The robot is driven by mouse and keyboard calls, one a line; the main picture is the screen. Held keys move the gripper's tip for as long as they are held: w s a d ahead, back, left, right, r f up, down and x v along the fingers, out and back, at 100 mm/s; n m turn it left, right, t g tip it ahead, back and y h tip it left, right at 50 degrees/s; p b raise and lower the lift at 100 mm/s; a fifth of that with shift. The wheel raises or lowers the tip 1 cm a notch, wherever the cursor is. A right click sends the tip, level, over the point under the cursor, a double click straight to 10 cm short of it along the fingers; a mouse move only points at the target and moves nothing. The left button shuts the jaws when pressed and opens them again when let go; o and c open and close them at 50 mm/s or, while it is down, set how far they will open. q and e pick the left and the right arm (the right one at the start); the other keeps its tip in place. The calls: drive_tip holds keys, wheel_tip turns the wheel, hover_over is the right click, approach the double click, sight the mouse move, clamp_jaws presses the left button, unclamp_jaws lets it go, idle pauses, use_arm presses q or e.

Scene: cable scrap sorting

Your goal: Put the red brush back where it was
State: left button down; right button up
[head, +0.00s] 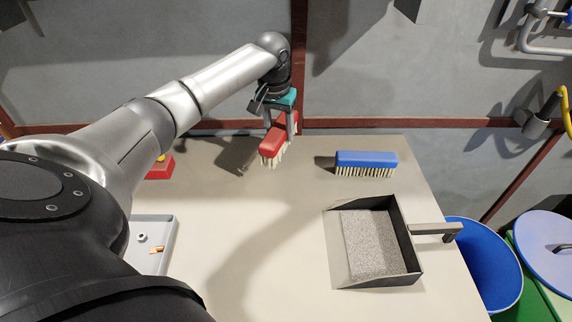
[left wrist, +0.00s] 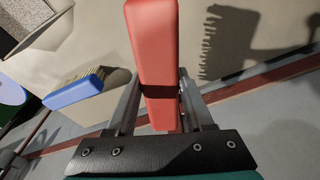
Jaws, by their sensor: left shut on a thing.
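The red brush (head: 273,146) has a red block back and pale bristles that point down. My left gripper (head: 281,128) is shut on it and holds it above the back part of the table. In the left wrist view the red brush (left wrist: 153,52) lies between the two fingers of the left gripper (left wrist: 160,105). Its shadow falls on the table beside it. My right gripper is not in view.
A blue brush (head: 366,159) lies on the table (head: 270,235) to the right. A dustpan (head: 412,262) with grey granules stands in front of it. A grey tray (head: 170,245) with small bits and a red-yellow object (head: 159,170) are at left. A blue bin (head: 487,265) stands beyond the right edge.

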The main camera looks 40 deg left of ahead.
use_arm(q)
wheel_tip(320, 180, down, 5)
drive_tip(key=shift+s+a+r+b, duration=0.1)
drive_tip(key=shift+a+r+b, duration=0.1)
drive_tip(key=shift+b, duration=0.4)
wheel_tip(320, 180, down, 5)
drive_tip(key=shift+f+b, duration=0.1)
drive_tip(key=shift+b, duration=0.65)
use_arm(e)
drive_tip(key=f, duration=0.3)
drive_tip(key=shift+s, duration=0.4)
use_arm(q)
drive_tip(key=shift+d, duration=0.1)
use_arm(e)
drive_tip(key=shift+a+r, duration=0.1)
use_arm(q)
drive_tip(key=shift+c, duration=1.4)
unclamp_jaws()
drive_tip(key=shift+f, duration=0.15)
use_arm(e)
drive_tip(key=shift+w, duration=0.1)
